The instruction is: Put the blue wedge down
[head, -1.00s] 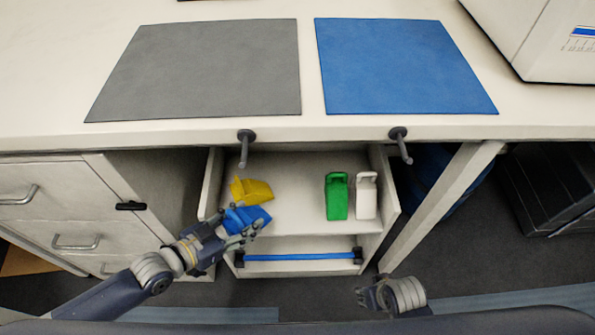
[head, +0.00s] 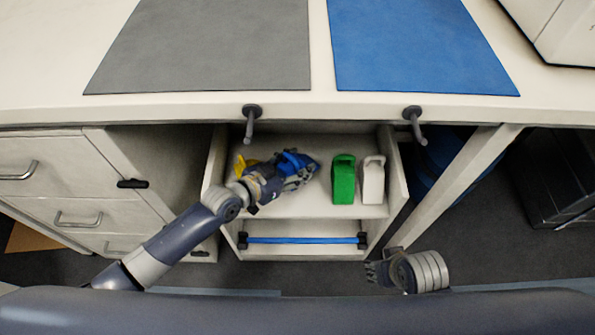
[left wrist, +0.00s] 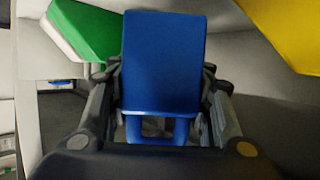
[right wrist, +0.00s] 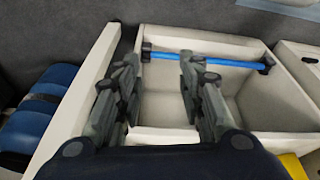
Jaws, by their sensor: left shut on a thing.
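The blue wedge (head: 294,160) is in my left gripper (head: 296,178), over the inside of the open drawer (head: 214,180), left of the green block. In the left wrist view the blue wedge (left wrist: 164,62) sits between both fingers of my left gripper (left wrist: 162,100), with its handle loop toward the palm. In the head view my fingers cover part of it, and I cannot tell whether it touches the drawer floor. My right gripper (head: 374,273) is in front of the drawer at the right. The right wrist view shows its fingers (right wrist: 158,85) apart and empty.
A green block (head: 343,180) and a white block (head: 373,182) stand side by side in the drawer. A yellow wedge (head: 243,165) lies at its left, partly behind my arm. A blue bar handle (head: 303,240) crosses the drawer front. Grey (head: 205,50) and blue (head: 420,50) mats lie on the counter.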

